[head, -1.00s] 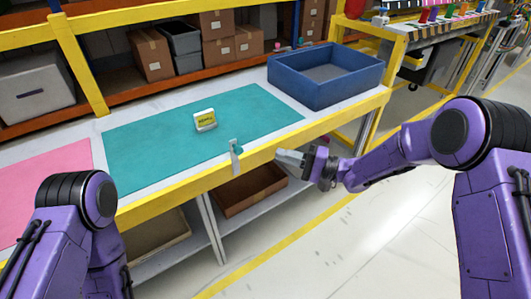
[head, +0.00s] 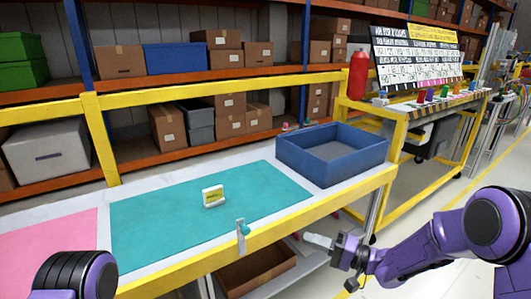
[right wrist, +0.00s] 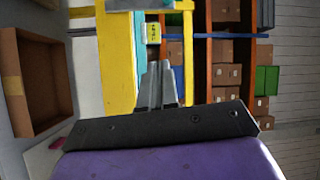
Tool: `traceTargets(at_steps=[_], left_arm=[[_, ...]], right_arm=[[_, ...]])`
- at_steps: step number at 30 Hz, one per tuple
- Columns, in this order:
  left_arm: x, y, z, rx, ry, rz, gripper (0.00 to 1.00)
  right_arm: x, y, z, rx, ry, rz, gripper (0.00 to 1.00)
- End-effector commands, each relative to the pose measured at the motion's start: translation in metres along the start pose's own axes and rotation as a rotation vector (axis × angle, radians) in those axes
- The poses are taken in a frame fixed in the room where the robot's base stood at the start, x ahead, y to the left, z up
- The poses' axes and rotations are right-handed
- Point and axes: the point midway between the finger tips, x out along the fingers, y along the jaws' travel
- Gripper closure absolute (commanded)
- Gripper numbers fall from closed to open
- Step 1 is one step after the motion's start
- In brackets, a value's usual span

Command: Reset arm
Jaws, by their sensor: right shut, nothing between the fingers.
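My right gripper (head: 318,241) is shut and empty, in front of the yellow front edge of the workbench and apart from it. In the right wrist view its closed fingers (right wrist: 158,82) point toward the bench edge. A small white and yellow module (head: 213,197) stands on the teal mat (head: 150,225); it also shows in the right wrist view (right wrist: 153,33). My left gripper is out of view; only part of my left arm shows at the lower left of the head view.
A blue bin (head: 290,160) stands on the bench's right end. A small clamp-like fitting (head: 242,234) is on the front edge. A pink mat (head: 50,250) lies at left. A brown open box (head: 256,268) sits on the lower shelf. Floor at right is clear.

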Motion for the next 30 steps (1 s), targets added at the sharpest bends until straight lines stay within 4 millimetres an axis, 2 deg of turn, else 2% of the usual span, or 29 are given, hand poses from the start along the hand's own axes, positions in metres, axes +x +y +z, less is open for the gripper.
traceTargets(at_steps=[2,4,7,8,10,13,15,18,21,24,30], left_arm=[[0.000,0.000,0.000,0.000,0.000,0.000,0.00],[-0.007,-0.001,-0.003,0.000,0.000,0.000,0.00],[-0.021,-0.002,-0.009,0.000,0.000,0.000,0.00],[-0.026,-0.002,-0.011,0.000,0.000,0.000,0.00],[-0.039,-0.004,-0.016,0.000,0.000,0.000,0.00],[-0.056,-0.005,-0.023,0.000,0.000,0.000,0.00],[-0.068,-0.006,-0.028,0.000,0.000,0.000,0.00],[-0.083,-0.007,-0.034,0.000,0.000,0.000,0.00],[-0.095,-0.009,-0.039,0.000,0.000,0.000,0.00],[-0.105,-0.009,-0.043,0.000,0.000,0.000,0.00],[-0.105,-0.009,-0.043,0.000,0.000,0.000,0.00]], right_arm=[[-0.006,0.015,-0.011,-0.148,0.165,0.056,1.00],[-0.019,0.036,-0.014,-0.252,0.312,0.175,1.00],[-0.054,0.078,0.001,-0.342,0.462,0.448,1.00],[-0.069,0.092,0.011,-0.358,0.488,0.551,1.00],[-0.111,0.122,0.044,-0.372,0.509,0.813,1.00],[-0.176,0.146,0.104,-0.348,0.460,1.159,1.00],[-0.220,0.150,0.148,-0.307,0.401,1.364,1.00],[-0.271,0.139,0.204,-0.228,0.328,1.577,1.00],[-0.302,0.124,0.242,-0.163,0.280,1.692,1.00],[-0.312,0.116,0.264,-0.146,0.222,1.722,1.00],[-0.314,0.117,0.268,-0.141,0.213,1.728,1.00]])
